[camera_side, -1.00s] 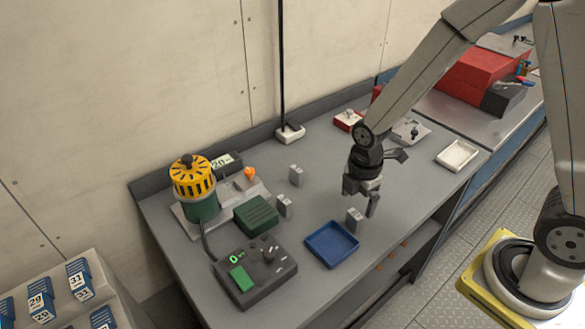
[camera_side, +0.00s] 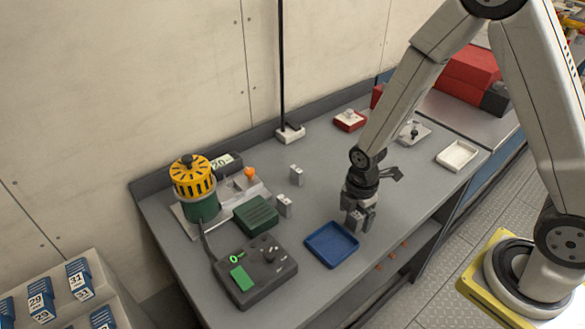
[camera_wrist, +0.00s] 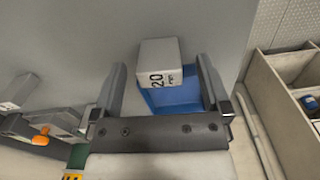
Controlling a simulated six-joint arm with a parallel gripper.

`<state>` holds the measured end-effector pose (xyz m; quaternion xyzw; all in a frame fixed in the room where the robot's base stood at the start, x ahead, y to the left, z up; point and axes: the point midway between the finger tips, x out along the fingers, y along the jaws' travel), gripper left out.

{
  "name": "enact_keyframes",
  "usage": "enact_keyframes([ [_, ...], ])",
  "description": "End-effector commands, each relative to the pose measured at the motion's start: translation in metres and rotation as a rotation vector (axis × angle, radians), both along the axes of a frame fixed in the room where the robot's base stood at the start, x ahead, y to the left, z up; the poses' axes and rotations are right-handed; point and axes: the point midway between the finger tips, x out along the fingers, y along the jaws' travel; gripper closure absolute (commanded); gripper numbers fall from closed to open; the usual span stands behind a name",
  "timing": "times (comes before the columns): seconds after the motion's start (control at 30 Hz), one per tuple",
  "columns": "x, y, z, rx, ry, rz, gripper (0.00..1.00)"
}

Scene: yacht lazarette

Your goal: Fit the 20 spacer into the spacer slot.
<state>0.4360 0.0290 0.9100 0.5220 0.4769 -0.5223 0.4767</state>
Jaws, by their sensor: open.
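The 20 spacer (camera_wrist: 158,60) is a small light-grey block marked "20" in the wrist view. My gripper (camera_wrist: 162,72) is open with a finger on each side of the spacer and visible gaps between. In the side view my gripper (camera_side: 358,218) is low over the bench, and its fingers partly hide the spacer. A grey fixture (camera_side: 237,185) with an orange knob (camera_side: 250,173) stands at the left by a display reading "20". I cannot clearly make out the spacer slot.
Two similar grey blocks stand mid-bench, one farther back (camera_side: 296,175) and one nearer (camera_side: 285,205) beside a green box (camera_side: 256,215). The blue tray (camera_side: 331,262) and a dark control box (camera_side: 254,284) are in front. A yellow-topped green lamp (camera_side: 195,185) stands left.

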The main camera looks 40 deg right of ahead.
Motion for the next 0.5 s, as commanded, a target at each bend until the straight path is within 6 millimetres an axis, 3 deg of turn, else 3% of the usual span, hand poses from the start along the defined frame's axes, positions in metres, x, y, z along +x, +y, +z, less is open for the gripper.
enact_keyframes([
  [0.5,0.0002,0.0001,-0.0061,0.000,-0.001,0.000,0.03],
])
